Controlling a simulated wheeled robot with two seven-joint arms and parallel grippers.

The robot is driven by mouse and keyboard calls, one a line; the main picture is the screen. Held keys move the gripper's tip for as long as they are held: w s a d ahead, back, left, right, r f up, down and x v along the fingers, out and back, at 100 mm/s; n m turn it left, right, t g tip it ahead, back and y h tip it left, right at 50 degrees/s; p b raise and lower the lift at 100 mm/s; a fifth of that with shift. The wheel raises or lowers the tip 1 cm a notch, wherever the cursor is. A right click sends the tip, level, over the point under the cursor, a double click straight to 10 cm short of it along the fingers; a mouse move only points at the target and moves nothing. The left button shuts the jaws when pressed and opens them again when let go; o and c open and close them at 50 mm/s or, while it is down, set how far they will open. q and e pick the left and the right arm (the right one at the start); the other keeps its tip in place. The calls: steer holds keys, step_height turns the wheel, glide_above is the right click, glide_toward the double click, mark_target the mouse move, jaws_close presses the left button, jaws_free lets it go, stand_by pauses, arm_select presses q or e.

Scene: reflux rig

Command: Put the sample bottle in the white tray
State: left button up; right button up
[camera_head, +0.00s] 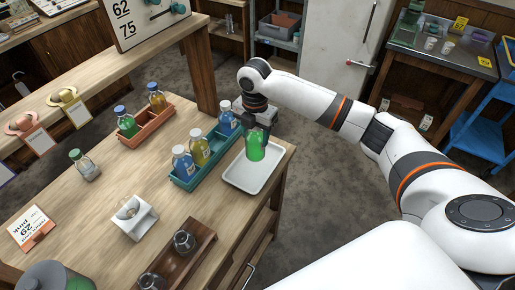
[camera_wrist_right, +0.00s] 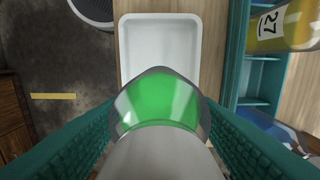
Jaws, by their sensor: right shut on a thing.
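The sample bottle (camera_head: 256,145), with bright green contents, is held in my right gripper (camera_head: 259,127). In the head view it overlaps the white tray (camera_head: 238,179), which lies near the table's right edge. In the right wrist view the green bottle (camera_wrist_right: 160,104) sits between the two teal finger pads, and the white tray (camera_wrist_right: 160,32) shows beyond it with a bare floor. I cannot tell whether the bottle's base touches the tray. My left gripper is in neither view.
A teal rack (camera_head: 185,182) with blue- and yellow-content bottles stands just left of the tray. An orange-brown rack (camera_head: 148,135) holds more bottles. A small clear bottle (camera_head: 87,168), a white stand (camera_head: 134,219) and a wooden rack (camera_head: 172,262) are further left and forward.

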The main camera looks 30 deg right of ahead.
mark_target(255, 146)
steer(key=shift+f, duration=0.7)
steer(key=shift+f+p, duration=0.35)
steer(key=shift+f, duration=1.45)
steer(key=o, duration=1.2)
steer(key=shift+f, duration=0.1)
steer(key=shift+o, duration=0.2)
step_height(255, 146, up, 12)
steer(key=shift+r+b, duration=0.15)
steer(key=shift+b, duration=0.6)
